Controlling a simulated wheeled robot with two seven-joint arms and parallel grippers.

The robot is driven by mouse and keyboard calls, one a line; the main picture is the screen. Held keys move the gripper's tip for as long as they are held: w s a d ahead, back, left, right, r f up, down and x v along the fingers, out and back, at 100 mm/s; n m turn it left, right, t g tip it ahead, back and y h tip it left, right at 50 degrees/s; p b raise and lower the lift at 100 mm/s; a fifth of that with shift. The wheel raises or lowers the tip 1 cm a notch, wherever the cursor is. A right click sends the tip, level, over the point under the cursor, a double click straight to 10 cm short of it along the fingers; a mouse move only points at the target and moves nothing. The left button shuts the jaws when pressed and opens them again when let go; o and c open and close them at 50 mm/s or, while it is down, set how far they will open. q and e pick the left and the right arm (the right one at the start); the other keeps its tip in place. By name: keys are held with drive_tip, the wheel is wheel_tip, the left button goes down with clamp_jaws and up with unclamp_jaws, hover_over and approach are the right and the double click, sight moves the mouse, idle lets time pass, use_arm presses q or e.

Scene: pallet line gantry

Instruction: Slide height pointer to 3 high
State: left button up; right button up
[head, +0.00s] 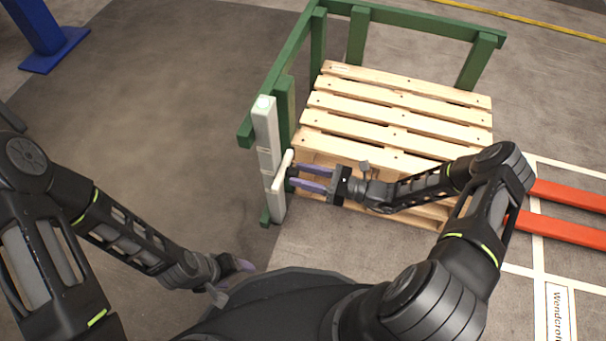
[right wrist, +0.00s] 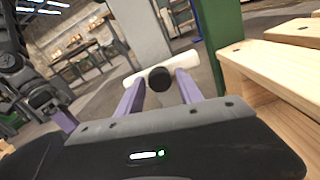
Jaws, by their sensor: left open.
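The height pointer (head: 282,170) is a cream-white bar on the pale upright post (head: 267,135) at the pallet's near left corner. It sits on the lower part of the post, slightly tilted in the head view. In the right wrist view the pointer bar (right wrist: 190,60) has a round black knob (right wrist: 160,79) facing me. My right gripper (head: 293,177) is at the pointer, its two purple fingers apart on either side of the knob, with visible gaps. My left gripper (head: 236,274) is open and empty, low near my body. Height marks on the post are too small to read.
Red forks (head: 570,195) lie at the right on the floor. The floor left of the post is clear. A blue stand (head: 55,50) is at the far left.

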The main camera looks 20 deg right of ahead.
drive_tip(key=shift+o, duration=0.8)
drive_tip(key=shift+d, duration=0.1)
drive_tip(key=p+v, duration=0.1)
drive_tip(key=v, duration=0.6)
drive_tip(key=shift+s+d+p, duration=0.25)
drive_tip(key=shift+p, duration=0.05)
